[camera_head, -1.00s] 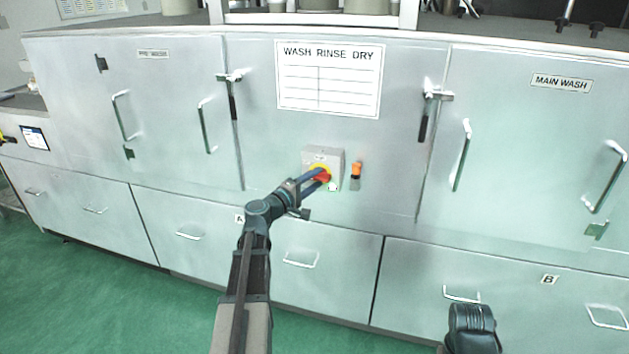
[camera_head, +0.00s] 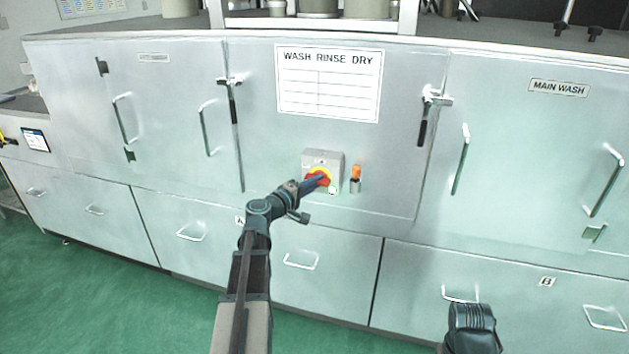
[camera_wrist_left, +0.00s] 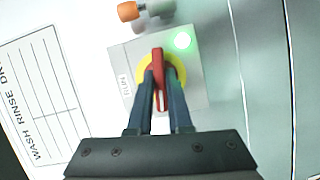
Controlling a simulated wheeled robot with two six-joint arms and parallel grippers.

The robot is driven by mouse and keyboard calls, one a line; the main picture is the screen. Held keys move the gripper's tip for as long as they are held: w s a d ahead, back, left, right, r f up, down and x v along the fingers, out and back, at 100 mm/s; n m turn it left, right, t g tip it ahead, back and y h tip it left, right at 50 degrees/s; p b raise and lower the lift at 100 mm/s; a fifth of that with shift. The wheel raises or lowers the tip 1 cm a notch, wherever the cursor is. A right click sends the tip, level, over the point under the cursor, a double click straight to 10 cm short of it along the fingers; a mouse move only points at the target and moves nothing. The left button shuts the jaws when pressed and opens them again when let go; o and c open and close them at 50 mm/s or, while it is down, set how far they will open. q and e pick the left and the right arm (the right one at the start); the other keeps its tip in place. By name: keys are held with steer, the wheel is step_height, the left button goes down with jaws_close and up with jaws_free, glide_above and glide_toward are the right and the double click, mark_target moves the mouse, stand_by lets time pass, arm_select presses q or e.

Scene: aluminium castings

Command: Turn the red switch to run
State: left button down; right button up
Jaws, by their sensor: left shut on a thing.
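The red switch (camera_wrist_left: 157,62) is a rotary handle on a yellow disc (camera_wrist_left: 181,64), set on a grey box (camera_head: 335,158) in the middle of the machine front. In the left wrist view the handle lies between the fingers of my left gripper (camera_wrist_left: 160,72), which is shut on it. A "RUN" label (camera_wrist_left: 125,86) stands on the box, left of the disc in that view. A green light (camera_wrist_left: 183,41) glows on the box. In the head view my left gripper (camera_head: 318,182) covers part of the switch. Part of my right arm shows at the bottom right; its fingers are not visible.
An orange-topped knob (camera_head: 356,172) juts out just right of the box. A "WASH RINSE DRY" sign (camera_head: 329,108) is above. Door latches (camera_head: 430,110) and handles (camera_head: 460,160) stick out to the sides. Green floor (camera_head: 100,295) lies in front.

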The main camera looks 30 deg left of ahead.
arm_select(q)
steer(key=shift+d+r+m+g+y+p, duration=0.1)
steer(key=shift+m+g+y+p, duration=0.75)
steer(key=shift+m, duration=1.1)
steer(key=shift+d+r+m+g+y+p, duration=0.15)
steer(key=shift+m+g+y+p, duration=0.35)
steer(key=shift+m+y+p, duration=0.85)
steer(key=shift+d+f+m+g+y+p, duration=0.1)
steer(key=shift+m+g+y+p, duration=0.55)
steer(key=shift+m+p, duration=1.25)
steer(key=shift+m+b, duration=0.6)
steer(key=shift+m, duration=0.2)
steer(key=c, duration=0.8)
jaws_free()
steer(key=shift+c, duration=0.2)
steer(key=shift+r, duration=0.1)
